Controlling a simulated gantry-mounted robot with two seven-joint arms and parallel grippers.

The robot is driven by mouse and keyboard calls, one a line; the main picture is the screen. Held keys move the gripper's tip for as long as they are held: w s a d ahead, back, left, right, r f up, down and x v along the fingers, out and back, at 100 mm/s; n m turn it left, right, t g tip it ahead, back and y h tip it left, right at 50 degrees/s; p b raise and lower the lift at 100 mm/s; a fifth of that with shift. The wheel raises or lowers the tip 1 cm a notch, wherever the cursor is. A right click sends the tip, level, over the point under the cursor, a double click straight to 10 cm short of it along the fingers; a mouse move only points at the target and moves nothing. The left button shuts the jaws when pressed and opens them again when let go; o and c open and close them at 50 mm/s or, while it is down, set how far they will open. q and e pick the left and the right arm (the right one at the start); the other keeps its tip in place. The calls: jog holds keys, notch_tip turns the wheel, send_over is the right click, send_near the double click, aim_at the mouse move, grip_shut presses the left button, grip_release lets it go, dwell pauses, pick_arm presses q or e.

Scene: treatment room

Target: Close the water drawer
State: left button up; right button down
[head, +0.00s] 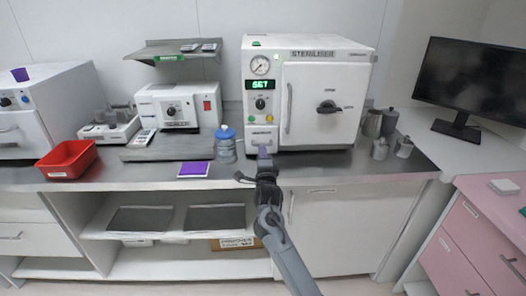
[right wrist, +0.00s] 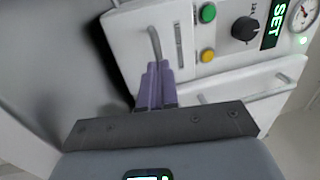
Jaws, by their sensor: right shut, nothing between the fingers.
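The white sterilizer (head: 325,95) stands on the steel counter. The water drawer (head: 263,133) is the small white front at its lower left, below the dial and display. In the right wrist view the drawer front (right wrist: 127,38) shows with a grey bar handle (right wrist: 154,42). My right gripper (head: 264,153) is at the bottom of this front. Its purple fingers (right wrist: 156,85) are shut together and empty, with tips close to the drawer front, just below the handle. I cannot tell whether they touch it or how far the drawer stands out. My left gripper is not in view.
A blue-capped water bottle (head: 226,146) stands just left of the drawer. A purple-and-white card (head: 195,169) lies at the counter's front edge. Metal canisters (head: 379,149) stand right of the sterilizer. A red bin (head: 67,160) is at the far left.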

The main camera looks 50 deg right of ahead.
jog(key=s+a+f+n+g+y+p, duration=0.1)
jog(key=s+a+f+n+y+p, duration=0.35)
jog(key=s+a, duration=0.45)
jog(key=s+a+f+n+g+y+p, duration=0.1)
jog(key=s+a+f+n+y+p, duration=0.25)
jog(key=s+a+n, duration=0.55)
jog(key=s+a+f+n+y+p, duration=0.35)
jog(key=s+a, duration=0.25)
jog(key=a, duration=0.6)
jog(key=s+a+n+g+y+p, duration=0.1)
jog(key=s+a+n+g+y, duration=0.1)
jog(key=s+a+n+g, duration=0.35)
jog(key=s+a+n+g+y, duration=0.1)
jog(key=s+a+n+g, duration=0.2)
jog(key=s+n, duration=0.45)
pick_arm(q)
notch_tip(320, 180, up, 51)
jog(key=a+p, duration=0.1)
jog(key=p, duration=3.6)
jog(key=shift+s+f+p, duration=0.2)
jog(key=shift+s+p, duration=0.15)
jog(key=shift+p, duration=0.05)
pick_arm(e)
notch_tip(320, 180, up, 37)
jog(key=shift+d+m, duration=0.2)
jog(key=shift+m, duration=0.2)
